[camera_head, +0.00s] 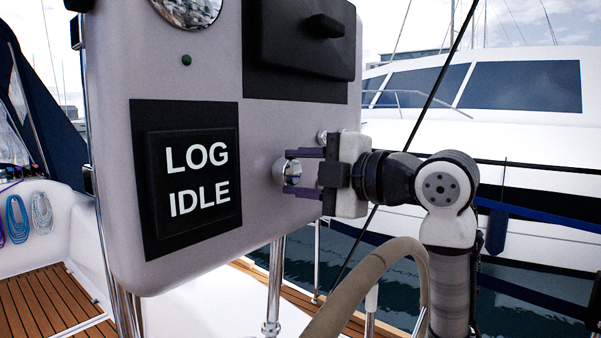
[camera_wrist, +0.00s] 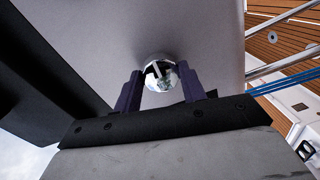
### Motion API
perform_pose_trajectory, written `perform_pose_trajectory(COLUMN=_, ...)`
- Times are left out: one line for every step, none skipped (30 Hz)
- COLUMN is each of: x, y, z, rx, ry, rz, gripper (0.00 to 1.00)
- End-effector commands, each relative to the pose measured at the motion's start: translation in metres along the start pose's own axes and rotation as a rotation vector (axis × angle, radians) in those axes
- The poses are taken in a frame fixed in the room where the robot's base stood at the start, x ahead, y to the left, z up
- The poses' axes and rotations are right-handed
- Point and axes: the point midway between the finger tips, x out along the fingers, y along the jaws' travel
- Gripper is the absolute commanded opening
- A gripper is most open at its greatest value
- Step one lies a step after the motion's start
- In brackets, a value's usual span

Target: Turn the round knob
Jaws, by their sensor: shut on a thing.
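The round knob (camera_head: 288,171) is shiny chrome and sits low on the right side of the grey panel (camera_head: 262,125). In the wrist view the knob (camera_wrist: 160,72) shows between the two fingers. My gripper (camera_head: 292,172) comes in from the right, with its dark purple fingers on either side of the knob. In the wrist view my gripper (camera_wrist: 160,88) is shut on the knob. The fingers partly hide the knob's edges.
A black display (camera_head: 191,178) reading "LOG IDLE" is left of the knob. A black box with a handle (camera_head: 305,38) is above. The steering wheel rim (camera_head: 370,275) curves below my arm. Metal rails (camera_head: 274,285) stand under the panel.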

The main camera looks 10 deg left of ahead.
Motion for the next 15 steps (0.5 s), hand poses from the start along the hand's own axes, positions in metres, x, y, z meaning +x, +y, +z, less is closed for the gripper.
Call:
perform_pose_trajectory(x=-0.0005, y=0.0003, z=0.0011, rx=0.044, ry=0.001, rz=0.001, gripper=0.18)
perform_pose_trajectory(x=-0.0004, y=0.0003, z=0.0012, rx=0.071, ry=0.003, rz=0.001, gripper=0.18)
perform_pose_trajectory(x=-0.0003, y=0.0002, z=0.0012, rx=0.107, ry=0.005, rz=0.001, gripper=0.18)
perform_pose_trajectory(x=-0.0002, y=0.0001, z=0.0012, rx=0.133, ry=0.007, rz=0.001, gripper=0.18)
perform_pose_trajectory(x=-0.0001, y=0.0, z=0.0012, rx=0.158, ry=0.009, rz=0.0, gripper=0.18)
perform_pose_trajectory(x=0.0, y=-0.0001, z=0.0011, rx=0.191, ry=0.011, rz=0.0, gripper=0.18)
perform_pose_trajectory(x=-0.0001, y=-0.0001, z=0.0012, rx=0.216, ry=0.013, rz=0.0, gripper=0.18)
perform_pose_trajectory(x=-0.0002, y=-0.0001, z=0.0012, rx=0.239, ry=0.014, rz=-0.001, gripper=0.18)
perform_pose_trajectory(x=-0.0004, y=-0.0002, z=0.0013, rx=0.268, ry=0.016, rz=-0.001, gripper=0.18)
perform_pose_trajectory(x=-0.0004, y=-0.0003, z=0.0014, rx=0.289, ry=0.017, rz=-0.001, gripper=0.18)
perform_pose_trajectory(x=-0.0005, y=-0.0003, z=0.0014, rx=0.309, ry=0.018, rz=-0.001, gripper=0.18)
perform_pose_trajectory(x=-0.0005, y=-0.0004, z=0.0015, rx=0.334, ry=0.019, rz=-0.002, gripper=0.18)
perform_pose_trajectory(x=-0.0005, y=-0.0005, z=0.0015, rx=0.351, ry=0.02, rz=-0.002, gripper=0.18)
perform_pose_trajectory(x=-0.0004, y=-0.0005, z=0.0015, rx=0.368, ry=0.022, rz=-0.002, gripper=0.18)
perform_pose_trajectory(x=-0.0004, y=-0.0006, z=0.0014, rx=0.387, ry=0.023, rz=-0.003, gripper=0.18)
